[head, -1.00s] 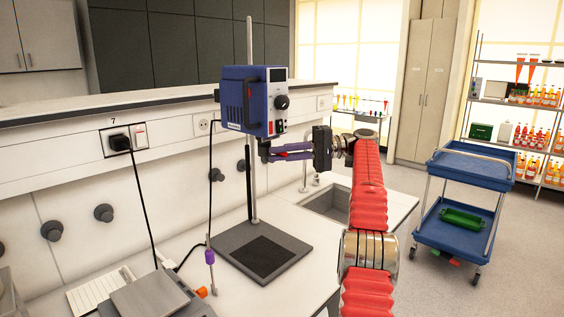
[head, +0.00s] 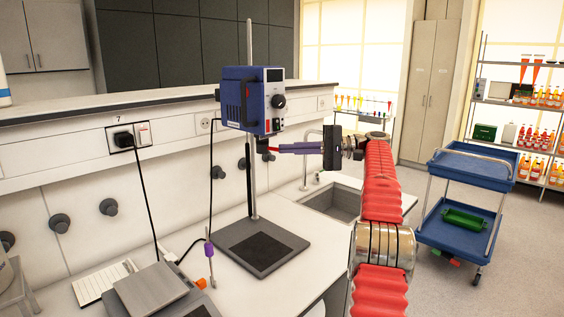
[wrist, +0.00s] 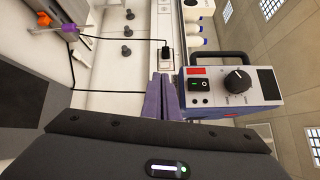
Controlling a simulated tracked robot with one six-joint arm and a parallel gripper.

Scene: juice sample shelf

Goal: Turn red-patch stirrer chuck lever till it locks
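The blue overhead stirrer (head: 246,101) is clamped on an upright rod in the head view. Its front panel, with a dark knob, a black switch and a red patch (wrist: 197,71), faces right in the wrist view. The red chuck lever (head: 271,150) sticks out to the right below the stirrer body. My gripper (head: 281,149) is level with the lever, its purple fingertips at or just right of the lever's end. Its fingers (wrist: 162,78) lie close together with no clear gap. No lever shows between them in the wrist view; I cannot tell whether they touch it.
The stirrer's base plate (head: 262,248) stands on the white bench. A sink (head: 335,200) is behind my arm. A flat-topped grey device (head: 155,288) and a purple-gripped probe (head: 209,250) stand front left. A blue cart (head: 470,168) is at right.

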